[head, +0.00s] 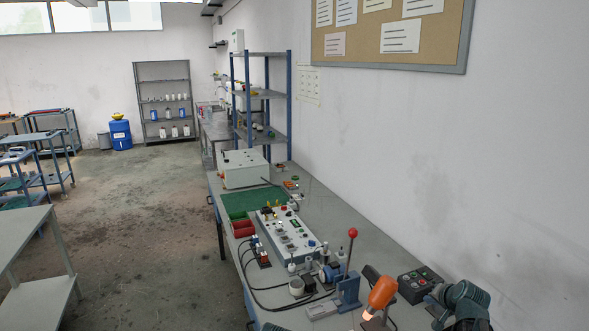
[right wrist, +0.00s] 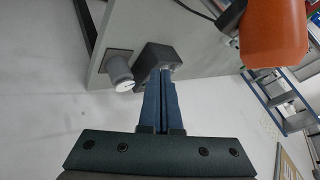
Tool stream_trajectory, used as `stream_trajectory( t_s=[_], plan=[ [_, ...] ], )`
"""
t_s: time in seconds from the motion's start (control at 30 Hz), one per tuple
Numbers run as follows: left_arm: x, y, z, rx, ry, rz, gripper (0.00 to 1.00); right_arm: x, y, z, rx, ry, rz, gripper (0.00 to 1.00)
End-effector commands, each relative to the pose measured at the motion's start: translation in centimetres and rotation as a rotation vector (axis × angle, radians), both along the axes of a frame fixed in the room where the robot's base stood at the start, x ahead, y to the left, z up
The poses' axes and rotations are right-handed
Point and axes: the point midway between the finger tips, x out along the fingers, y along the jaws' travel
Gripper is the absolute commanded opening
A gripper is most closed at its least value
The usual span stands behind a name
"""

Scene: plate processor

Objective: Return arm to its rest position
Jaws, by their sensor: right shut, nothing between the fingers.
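My right gripper (right wrist: 165,74) is shut and empty in the right wrist view, its two blue fingers together. Its fingertips overlap the view of a dark block (right wrist: 154,58) at the edge of a grey surface; I cannot tell whether they touch. In the head view, dark rounded parts of my right arm show at the lower right corner, beside a black control box (head: 419,284) with buttons. The fingers are not clear there. My left gripper is in neither view.
An orange lamp head (head: 382,292) stands close to my right arm; it also fills the upper right of the right wrist view (right wrist: 275,45). A red-knobbed lever (head: 352,234) and a white control panel (head: 288,233) stand on the bench. The floor left of the bench is open.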

Motion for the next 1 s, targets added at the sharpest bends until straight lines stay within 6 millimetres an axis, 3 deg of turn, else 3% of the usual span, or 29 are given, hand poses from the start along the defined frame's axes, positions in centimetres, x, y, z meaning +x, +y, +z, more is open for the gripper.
stream_trajectory(
  t_s=[0.27, 0.57, 0.67, 0.8, 0.9, 1.0],
  plan=[
    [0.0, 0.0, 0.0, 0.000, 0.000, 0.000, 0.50, -0.8, 4.8, -1.0, -0.023, 0.065, 0.098, 0.00],
    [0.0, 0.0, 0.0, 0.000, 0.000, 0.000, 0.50, -3.7, 13.9, -2.9, -0.084, 0.204, 0.299, 0.00],
    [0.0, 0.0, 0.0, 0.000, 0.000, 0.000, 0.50, -6.1, 18.5, -3.8, -0.125, 0.283, 0.413, 0.00],
    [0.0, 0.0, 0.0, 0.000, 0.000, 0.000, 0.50, -11.9, 26.1, -5.3, -0.225, 0.437, 0.627, 0.00],
    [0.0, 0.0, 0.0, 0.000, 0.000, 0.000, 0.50, -16.4, 29.9, -5.9, -0.306, 0.545, 0.764, 0.00],
    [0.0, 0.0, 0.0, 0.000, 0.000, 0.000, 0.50, -20.3, 32.4, -6.2, -0.380, 0.634, 0.871, 0.00]
  ],
)
